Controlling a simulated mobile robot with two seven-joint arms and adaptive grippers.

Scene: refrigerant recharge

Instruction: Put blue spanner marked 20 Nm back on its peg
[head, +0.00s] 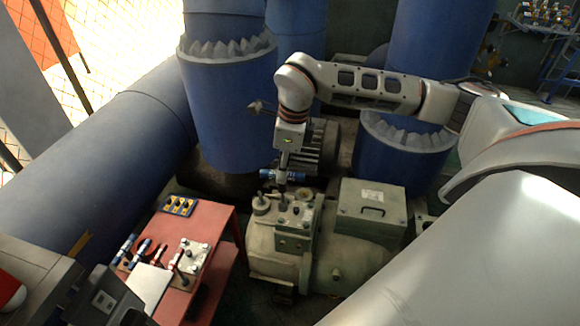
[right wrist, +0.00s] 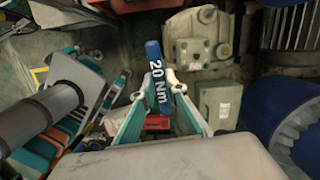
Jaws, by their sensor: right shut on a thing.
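The blue spanner (right wrist: 157,72) marked 20 Nm shows in the right wrist view between the two fingertips of my right gripper (right wrist: 159,90), which is shut on it. In the head view the right gripper (head: 283,163) points down from the arm and the blue spanner (head: 296,175) lies across below it, above the grey compressor (head: 335,235). More blue-handled tools (head: 142,250) lie side by side at the left of the red bench (head: 215,222). I cannot make out which peg belongs to the spanner. My left gripper is not in view.
A blue tray with yellow pieces (head: 180,206) and a pale metal plate with fittings (head: 190,256) sit on the bench. A grey-green box (head: 371,205) stands on the compressor's right. Large blue pipes (head: 228,110) rise behind. A dark gap separates bench and compressor.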

